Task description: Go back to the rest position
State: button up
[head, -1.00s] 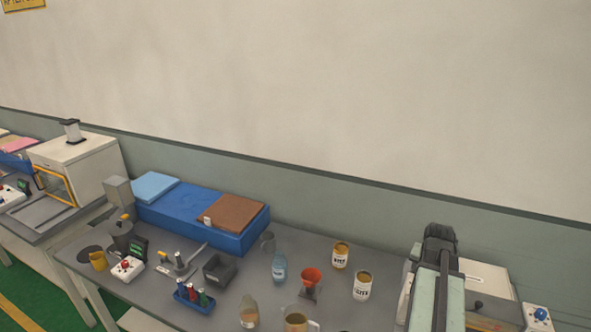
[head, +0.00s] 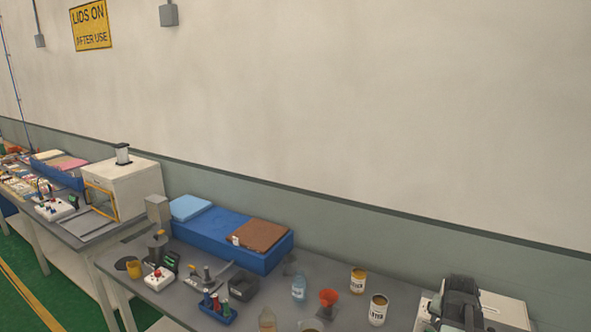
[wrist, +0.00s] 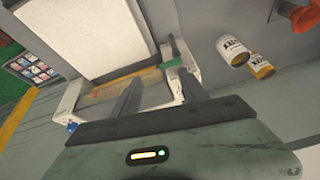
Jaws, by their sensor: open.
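My gripper (wrist: 158,78) shows in the wrist view with its two dark fingers apart and nothing between them. The fingers point toward a white-framed machine (wrist: 110,30); I cannot tell the distance. In the head view my dark arm (head: 462,298) is at the lower right, and its fingertips are not clearly visible there. It appears in front of a white machine (head: 505,312) at the right end of the bench.
The grey bench (head: 335,270) holds a blue tray (head: 220,233) with a light blue pad (head: 190,207) and a brown pad (head: 258,236). Labelled tins (head: 377,310), an orange funnel (head: 328,298) and a bottle (head: 299,287) stand near my arm.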

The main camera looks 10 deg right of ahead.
jog(key=w+a+f+n+y+b, duration=0.1)
jog(key=w+a+f+n+b, duration=0.2)
jog(key=a, duration=0.6)
jog(key=w+a+f+b, duration=0.3)
jog(key=a+f, duration=0.1)
jog(key=a, duration=0.4)
jog(key=w+a+f+n+y+b, duration=0.15)
jog(key=a+f+b, duration=0.25)
jog(key=a, duration=0.5)
jog(key=s+a+f+n+g+b, duration=0.1)
jog(key=s+a+f+n, duration=0.1)
jog(key=a, duration=0.5)
jog(key=s+a+f+n+g+b, duration=0.2)
jog(key=s+a+n, duration=0.1)
jog(key=s+a, duration=0.2)
jog(key=a, duration=0.2)
jog(key=shift+a, duration=0.4)
jog(key=shift+y, duration=0.25)
jog(key=c, duration=0.3)
jog(key=shift+w+d, duration=0.1)
jog(key=shift+d, duration=0.1)
jog(key=shift+c, duration=0.2)
